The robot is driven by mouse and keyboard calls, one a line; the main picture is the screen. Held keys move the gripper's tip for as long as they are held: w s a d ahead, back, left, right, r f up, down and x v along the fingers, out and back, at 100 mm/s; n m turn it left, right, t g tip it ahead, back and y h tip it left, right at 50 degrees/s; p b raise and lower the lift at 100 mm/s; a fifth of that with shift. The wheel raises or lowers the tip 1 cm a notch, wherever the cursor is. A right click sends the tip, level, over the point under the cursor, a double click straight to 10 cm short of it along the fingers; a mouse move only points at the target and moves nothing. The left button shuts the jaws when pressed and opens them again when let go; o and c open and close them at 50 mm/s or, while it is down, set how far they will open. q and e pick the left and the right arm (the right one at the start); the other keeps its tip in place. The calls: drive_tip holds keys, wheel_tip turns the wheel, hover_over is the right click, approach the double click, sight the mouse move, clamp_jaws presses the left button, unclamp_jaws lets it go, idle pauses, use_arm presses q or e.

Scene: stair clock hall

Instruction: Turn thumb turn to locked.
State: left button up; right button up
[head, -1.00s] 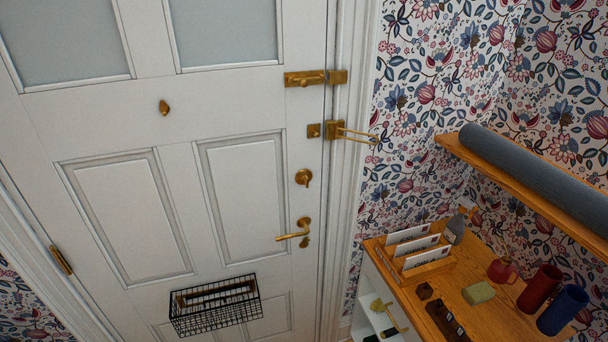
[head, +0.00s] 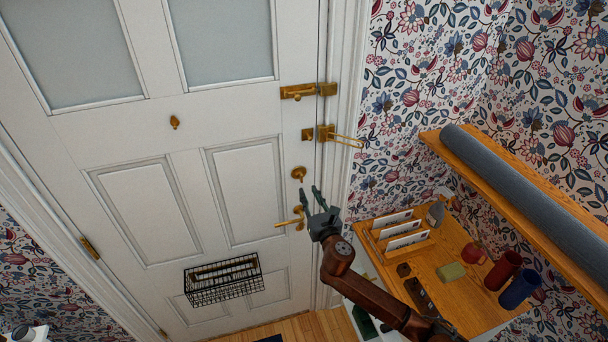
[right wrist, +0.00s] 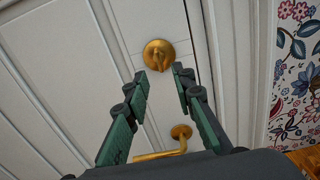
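The brass thumb turn (head: 298,173) sits on the white door (head: 140,135) near its right edge, above the lever handle (head: 289,221). In the right wrist view the thumb turn (right wrist: 159,55) is a round brass plate with a small raised knob. My right gripper (head: 309,190) is just below the thumb turn in the head view. In the right wrist view its green-padded fingers (right wrist: 160,77) are apart with nothing between them, their tips just short of the thumb turn. My left gripper is not in view.
A brass slide bolt (head: 300,92) and a door guard with a swing bar (head: 340,135) are higher on the door edge. A wire basket (head: 224,280) hangs low. A wooden cabinet top (head: 440,250) holding letters and cups stands at right, below a shelf (head: 500,185).

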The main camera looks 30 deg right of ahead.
sight(302, 179)
drive_tip(key=x, duration=0.7)
drive_tip(key=shift+w+r, duration=0.2)
drive_tip(key=shift+w, duration=0.15)
clamp_jaws()
